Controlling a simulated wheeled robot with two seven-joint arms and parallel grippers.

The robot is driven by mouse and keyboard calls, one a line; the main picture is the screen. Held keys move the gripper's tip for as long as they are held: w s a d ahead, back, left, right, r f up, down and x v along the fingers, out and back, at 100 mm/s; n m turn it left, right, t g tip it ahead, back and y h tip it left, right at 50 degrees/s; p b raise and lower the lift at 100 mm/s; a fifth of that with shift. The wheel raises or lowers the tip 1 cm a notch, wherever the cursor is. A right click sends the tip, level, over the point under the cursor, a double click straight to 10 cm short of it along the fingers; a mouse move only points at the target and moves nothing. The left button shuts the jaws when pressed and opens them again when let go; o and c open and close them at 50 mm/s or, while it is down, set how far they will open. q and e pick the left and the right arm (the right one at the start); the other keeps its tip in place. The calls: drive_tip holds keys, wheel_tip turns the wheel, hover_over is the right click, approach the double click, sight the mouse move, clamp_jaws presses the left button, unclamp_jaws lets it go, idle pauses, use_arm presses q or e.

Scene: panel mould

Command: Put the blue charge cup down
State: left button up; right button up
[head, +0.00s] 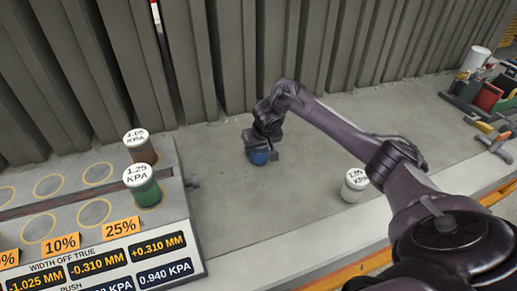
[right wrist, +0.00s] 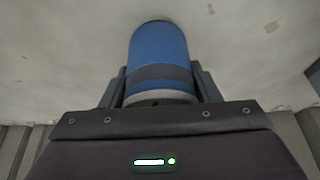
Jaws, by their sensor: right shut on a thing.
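The blue charge cup (head: 259,157) is at the middle of the grey bench top in the head view, low at the bench surface. My right gripper (head: 262,146) is shut on it from above and hides its upper part. In the right wrist view the cup (right wrist: 158,52) is a blue cylinder with a dark band and a pale end, between the two fingers of my right gripper (right wrist: 160,88). I cannot tell whether its far end touches the bench. My left gripper is not in view.
A brown cup (head: 140,147) and a green cup (head: 143,187) stand on the panel with ringed spots (head: 95,213) at left. A white cup (head: 354,185) stands right of my gripper. A tool tray (head: 480,98) sits far right. Bench around the blue cup is clear.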

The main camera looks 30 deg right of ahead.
drive_tip(key=shift+f, duration=0.15)
drive_tip(key=o, duration=1.3)
drive_tip(key=shift+f, duration=0.1)
drive_tip(key=shift+c, duration=0.2)
drive_tip(key=shift+r, duration=0.2)
drive_tip(key=v, duration=0.4)
drive_tip(key=shift+r+p, duration=0.1)
drive_tip(key=shift+p, duration=0.2)
drive_tip(key=p+v, duration=0.4)
drive_tip(key=v, duration=0.3)
drive_tip(key=shift+s+r, duration=0.3)
drive_tip(key=shift+s, duration=0.05)
drive_tip(key=shift+a, duration=0.1)
